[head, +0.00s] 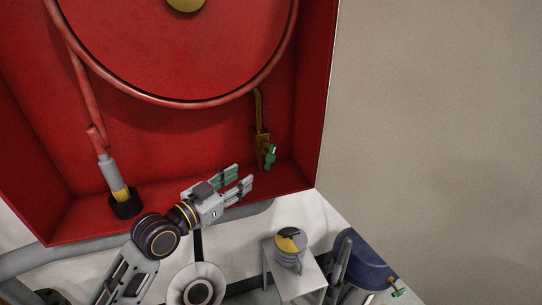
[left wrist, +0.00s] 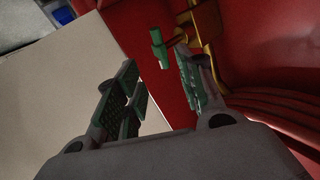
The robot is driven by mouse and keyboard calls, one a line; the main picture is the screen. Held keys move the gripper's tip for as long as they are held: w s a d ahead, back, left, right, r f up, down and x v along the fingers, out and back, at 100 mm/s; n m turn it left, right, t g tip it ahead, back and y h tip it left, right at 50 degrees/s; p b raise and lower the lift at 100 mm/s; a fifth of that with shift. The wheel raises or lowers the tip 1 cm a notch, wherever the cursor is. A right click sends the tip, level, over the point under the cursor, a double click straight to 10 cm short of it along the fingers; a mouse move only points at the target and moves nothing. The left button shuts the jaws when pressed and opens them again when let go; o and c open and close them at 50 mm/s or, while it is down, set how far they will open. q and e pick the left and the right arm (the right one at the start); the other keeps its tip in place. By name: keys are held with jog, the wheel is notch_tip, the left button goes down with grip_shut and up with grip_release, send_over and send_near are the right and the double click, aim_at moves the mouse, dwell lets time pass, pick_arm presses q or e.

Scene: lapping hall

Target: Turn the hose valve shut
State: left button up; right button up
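The hose valve (head: 262,143) is a brass body on a brass pipe at the right of the red cabinet, with a small green handle (head: 271,154). In the left wrist view the green handle (left wrist: 158,47) shows ahead, just beyond the fingertips and between their lines. The brass valve body (left wrist: 203,22) is at the upper right there. My left gripper (head: 243,178) is a little below and left of the handle in the head view. Its fingers (left wrist: 160,75) are apart with nothing between them. My right gripper is not in either view.
The red cabinet (head: 180,130) holds a hose reel (head: 175,45) and a hose nozzle (head: 114,178) at the left. Below stand a small white table (head: 291,273) with a grey and yellow pot (head: 289,246), and a blue drum (head: 364,268). The beige wall (head: 430,120) at right is bare.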

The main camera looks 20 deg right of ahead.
pick_arm(q)
jog(key=shift+w+d+r, duration=0.1)
jog(key=shift+d+r, duration=0.05)
jog(key=shift+r, duration=0.3)
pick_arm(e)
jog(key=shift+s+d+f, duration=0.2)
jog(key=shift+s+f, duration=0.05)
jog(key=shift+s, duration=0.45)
